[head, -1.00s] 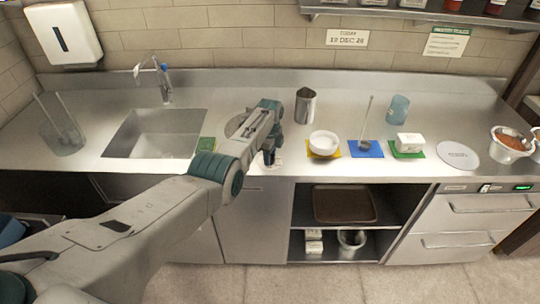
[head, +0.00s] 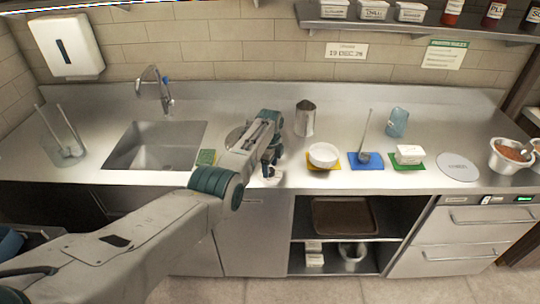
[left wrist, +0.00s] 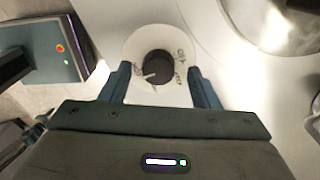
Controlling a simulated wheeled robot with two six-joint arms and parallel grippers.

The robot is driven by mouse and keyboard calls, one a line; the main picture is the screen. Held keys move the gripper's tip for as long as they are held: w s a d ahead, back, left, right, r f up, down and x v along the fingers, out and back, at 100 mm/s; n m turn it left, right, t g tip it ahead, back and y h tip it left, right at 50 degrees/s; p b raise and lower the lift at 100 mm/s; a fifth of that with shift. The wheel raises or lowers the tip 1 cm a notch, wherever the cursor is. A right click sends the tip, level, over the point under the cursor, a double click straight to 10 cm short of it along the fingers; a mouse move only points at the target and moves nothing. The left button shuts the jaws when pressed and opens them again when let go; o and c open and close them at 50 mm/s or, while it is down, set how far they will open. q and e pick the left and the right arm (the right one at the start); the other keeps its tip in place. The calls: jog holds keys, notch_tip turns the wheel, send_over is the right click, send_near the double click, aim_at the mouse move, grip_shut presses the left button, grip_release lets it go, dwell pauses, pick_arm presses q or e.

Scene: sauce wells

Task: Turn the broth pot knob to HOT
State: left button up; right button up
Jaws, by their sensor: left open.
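The dark round knob (left wrist: 158,67) sits in the middle of a pale round dial (left wrist: 136,45) in the left wrist view. A light pointer mark on it points to the lower left, and the small dial lettering is hard to read. My left gripper (left wrist: 158,74) is open, with one finger on each side of the knob; I cannot tell whether they touch it. In the head view my left gripper (head: 269,170) is low at the counter's front edge, over the pale dial (head: 274,181), and hides the knob. A round metal rim (head: 233,137), perhaps the pot, is partly behind my arm.
A metal pitcher (head: 305,120) stands behind the gripper. To the right are a white bowl (head: 323,154), a ladle on a blue mat (head: 366,165) and a white block (head: 410,153). The sink (head: 155,147) is left. The round metal rim (left wrist: 283,20) also shows in the wrist view.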

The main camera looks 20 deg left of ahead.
aim_at(270, 169)
pick_arm(q)
notch_tip(270, 169, up, 10)
jog(key=b, duration=0.1)
jog(key=shift+b, duration=0.3)
jog(key=shift+r, duration=0.1)
